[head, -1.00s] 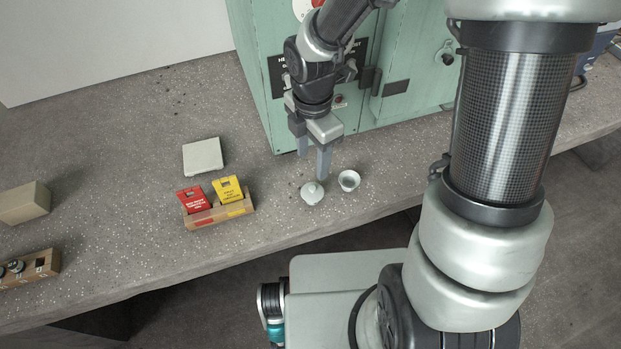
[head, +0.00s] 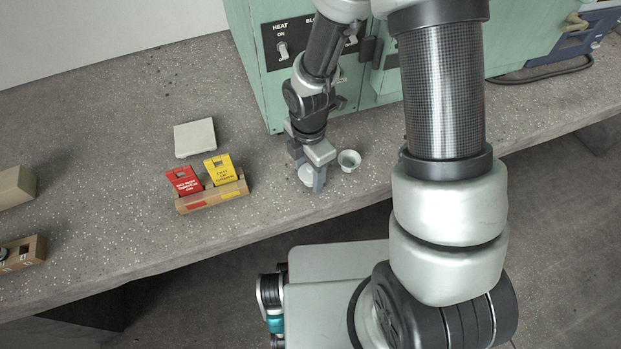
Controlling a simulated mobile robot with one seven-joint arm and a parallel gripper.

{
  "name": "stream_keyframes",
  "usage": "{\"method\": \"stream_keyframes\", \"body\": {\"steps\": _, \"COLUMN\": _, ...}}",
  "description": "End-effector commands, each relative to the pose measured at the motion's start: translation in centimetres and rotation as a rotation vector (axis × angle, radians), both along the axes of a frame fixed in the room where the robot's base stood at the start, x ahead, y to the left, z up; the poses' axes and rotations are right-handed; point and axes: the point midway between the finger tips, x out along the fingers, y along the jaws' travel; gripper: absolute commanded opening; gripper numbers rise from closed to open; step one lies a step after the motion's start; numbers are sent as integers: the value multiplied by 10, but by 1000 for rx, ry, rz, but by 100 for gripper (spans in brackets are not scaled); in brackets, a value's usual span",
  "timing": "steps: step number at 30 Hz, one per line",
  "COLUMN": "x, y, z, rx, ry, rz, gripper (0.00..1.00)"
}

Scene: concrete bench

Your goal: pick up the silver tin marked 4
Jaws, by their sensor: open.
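I cannot make out a tin with a readable 4. A small pale round container (head: 305,174), seemingly lidded, sits near the bench's front edge. My gripper (head: 309,174) points down over it, jaws open. One finger stands in front of the container and hides part of it; the other finger is mostly hidden behind the gripper body. I cannot tell whether the fingers touch it. A small pale open cup (head: 349,160) stands just to the right, apart from the gripper.
A wooden rack (head: 30,251) is at far left. A green cabinet (head: 272,92) stands close behind.

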Motion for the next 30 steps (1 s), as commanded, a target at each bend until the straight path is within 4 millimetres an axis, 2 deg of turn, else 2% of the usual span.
{"method": "stream_keyframes", "body": {"steps": 7, "x": 1, "y": 0, "z": -3, "rx": 0, "ry": -1, "rz": 0, "gripper": 50}}
{"method": "stream_keyframes", "body": {"steps": 12, "x": 1, "y": 0, "z": -3, "rx": 0, "ry": -1, "rz": 0, "gripper": 23}}
{"method": "stream_keyframes", "body": {"steps": 24, "x": 1, "y": 0, "z": 0, "rx": 0, "ry": -2, "rz": -1, "gripper": 22}}
{"method": "stream_keyframes", "body": {"steps": 26, "x": 1, "y": 0, "z": 5, "rx": 1, "ry": -3, "rz": -1, "gripper": 22}}
{"method": "stream_keyframes", "body": {"steps": 30, "x": 2, "y": 0, "z": 30, "rx": 1, "ry": -5, "rz": -2, "gripper": 22}}
